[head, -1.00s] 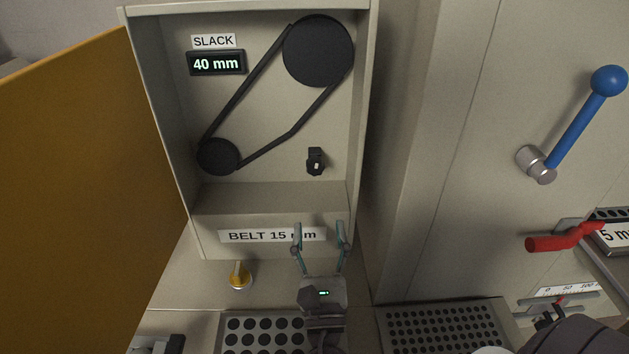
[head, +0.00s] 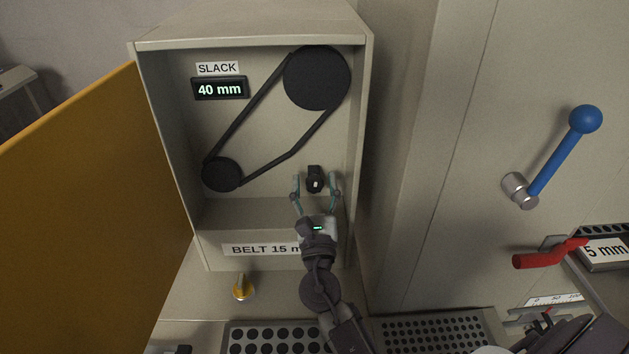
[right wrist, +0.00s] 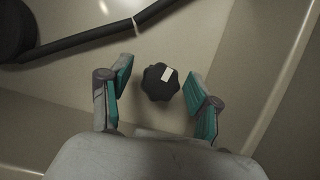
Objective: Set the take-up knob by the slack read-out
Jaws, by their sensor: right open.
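The take-up knob (head: 315,180) is a small black knob with a white mark, low on the right of the open cabinet's back wall. It also shows in the right wrist view (right wrist: 160,82), lobed, between the fingers and apart from both. My right gripper (head: 315,186) is open, with one finger on each side of the knob. The slack read-out (head: 220,89) shows 40 mm under a SLACK label (head: 217,68). A plate (head: 262,249) below reads BELT 15 and is partly hidden by my right arm. My left gripper is not in view.
A black belt (head: 267,169) runs around a large pulley (head: 317,78) and a small pulley (head: 222,174). The yellow door (head: 80,220) stands open at left. A blue-knobbed lever (head: 560,150) and a red handle (head: 548,254) are at right. A yellow knob (head: 243,287) sits below the cabinet.

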